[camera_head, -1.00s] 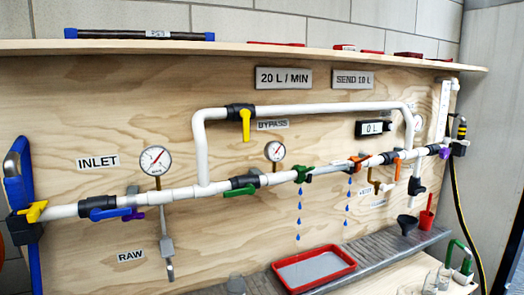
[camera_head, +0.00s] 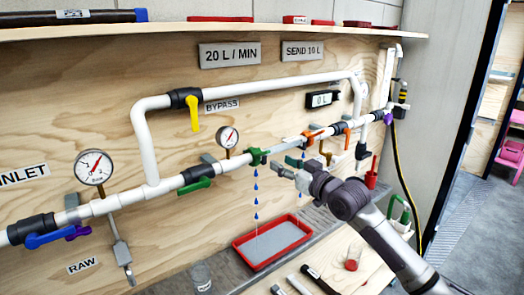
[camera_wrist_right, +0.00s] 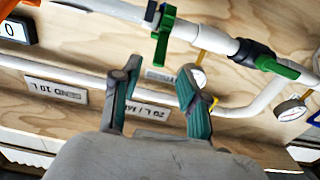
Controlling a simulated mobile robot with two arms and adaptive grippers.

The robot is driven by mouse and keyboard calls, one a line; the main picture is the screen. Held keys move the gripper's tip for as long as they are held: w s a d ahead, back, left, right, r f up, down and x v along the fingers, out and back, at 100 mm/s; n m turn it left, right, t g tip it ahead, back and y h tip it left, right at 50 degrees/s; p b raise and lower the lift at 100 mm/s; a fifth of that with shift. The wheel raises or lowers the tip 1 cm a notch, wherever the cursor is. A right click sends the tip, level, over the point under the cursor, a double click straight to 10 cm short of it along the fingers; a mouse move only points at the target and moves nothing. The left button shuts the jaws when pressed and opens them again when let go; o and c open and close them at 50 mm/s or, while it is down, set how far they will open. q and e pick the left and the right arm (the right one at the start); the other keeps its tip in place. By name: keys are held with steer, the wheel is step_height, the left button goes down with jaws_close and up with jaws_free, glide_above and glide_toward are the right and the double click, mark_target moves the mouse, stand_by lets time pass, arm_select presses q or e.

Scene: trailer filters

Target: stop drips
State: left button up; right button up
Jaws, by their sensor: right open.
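A white pipe line runs across the plywood board. A green clamp-like fitting (camera_head: 257,157) sits on it, and a column of blue drops (camera_head: 256,201) falls below. An orange fitting (camera_head: 313,133) sits farther right; drops near it are mostly hidden behind my gripper. A red tray (camera_head: 241,254) with a grey inside lies beneath the drops. My right gripper (camera_head: 284,167) is open and empty, in front of the pipe, just right of the green fitting. In the right wrist view, the open fingers (camera_wrist_right: 160,82) point towards the board, and the green fitting (camera_wrist_right: 162,35) is beyond them. My left gripper is out of view.
Around the line are a yellow-handled bypass valve (camera_head: 194,112), a green-handled valve (camera_head: 196,185), a gauge (camera_head: 94,167) and a blue-handled valve (camera_head: 46,240). A shelf overhangs the board. Loose tools and a glass jar (camera_head: 201,276) are on the bench below.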

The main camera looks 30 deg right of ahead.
mark_target(264, 153)
steer(key=w, duration=0.3)
steer(key=w+p, duration=0.1)
steer(key=w, duration=0.5)
steer(key=shift+a, duration=0.4)
jaws_close()
